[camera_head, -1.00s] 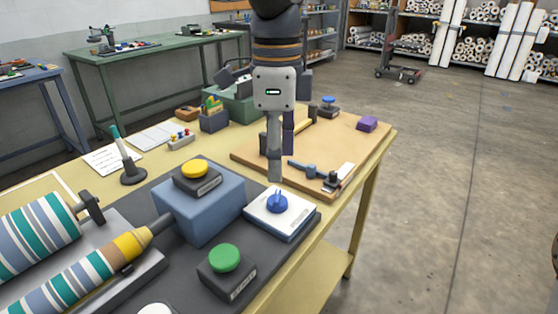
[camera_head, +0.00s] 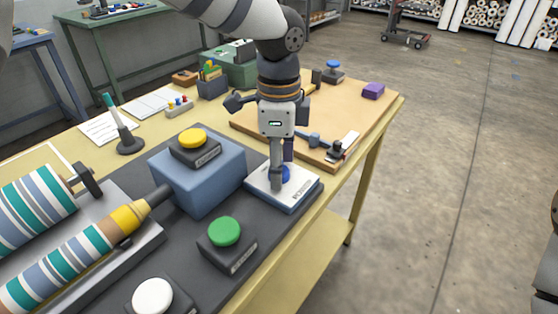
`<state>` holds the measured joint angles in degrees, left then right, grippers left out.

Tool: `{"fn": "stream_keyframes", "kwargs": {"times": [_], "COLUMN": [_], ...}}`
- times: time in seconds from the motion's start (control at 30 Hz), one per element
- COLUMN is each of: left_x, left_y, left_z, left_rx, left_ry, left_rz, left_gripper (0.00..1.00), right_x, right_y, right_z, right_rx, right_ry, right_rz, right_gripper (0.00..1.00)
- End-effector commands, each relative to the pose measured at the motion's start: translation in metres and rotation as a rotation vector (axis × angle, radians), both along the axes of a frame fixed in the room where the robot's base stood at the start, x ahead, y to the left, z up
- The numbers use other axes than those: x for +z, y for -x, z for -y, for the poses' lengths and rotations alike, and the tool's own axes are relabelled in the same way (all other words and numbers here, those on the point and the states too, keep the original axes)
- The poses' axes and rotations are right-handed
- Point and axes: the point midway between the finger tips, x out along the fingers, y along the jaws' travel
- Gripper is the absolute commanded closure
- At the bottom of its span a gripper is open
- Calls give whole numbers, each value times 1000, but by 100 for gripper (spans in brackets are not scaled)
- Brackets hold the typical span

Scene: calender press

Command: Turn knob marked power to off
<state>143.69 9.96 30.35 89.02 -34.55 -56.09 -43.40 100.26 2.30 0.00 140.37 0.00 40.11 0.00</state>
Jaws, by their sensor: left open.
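The blue knob (camera_head: 285,174) sits on a white plate (camera_head: 262,191) with small dark lettering on its front edge, too small to read for sure. The plate lies near the right edge of the table. My left gripper (camera_head: 280,178) points straight down at the knob, with its fingertips around or just in front of it. One finger hides part of the knob. The jaws are open; I cannot tell whether they touch the knob. My right gripper is not in view.
A yellow button (camera_head: 192,138) on a blue-grey box, a green button (camera_head: 224,231) and a white button (camera_head: 152,296) stand close by. Striped rollers (camera_head: 40,216) fill the left. A wooden board (camera_head: 378,108) with tools lies behind. Open floor is at right.

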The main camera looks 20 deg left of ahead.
Motion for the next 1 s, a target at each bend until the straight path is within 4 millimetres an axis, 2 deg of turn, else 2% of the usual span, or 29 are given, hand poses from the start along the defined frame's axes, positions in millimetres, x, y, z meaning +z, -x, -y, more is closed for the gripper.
{"fn": "stream_keyframes", "kwargs": {"times": [0.1, 0.13, 0.33, 0.67, 1.0], "left_x": [0, 0, 1, 2, 3], "left_y": [0, 0, 0, 0, 0], "left_z": [0, 0, 0, 0, 0], "left_rx": [0, 0, 0, 33, 258], "left_ry": [0, 0, 0, -1, -1], "left_rz": [0, 0, 0, 2, 4], "left_gripper": [46, 51, 95, 95, 95], "right_x": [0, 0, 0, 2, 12], "right_y": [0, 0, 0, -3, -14], "right_z": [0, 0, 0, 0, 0], "right_rx": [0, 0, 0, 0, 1], "right_ry": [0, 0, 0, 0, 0], "right_rz": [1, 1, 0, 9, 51], "right_gripper": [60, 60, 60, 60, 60]}}
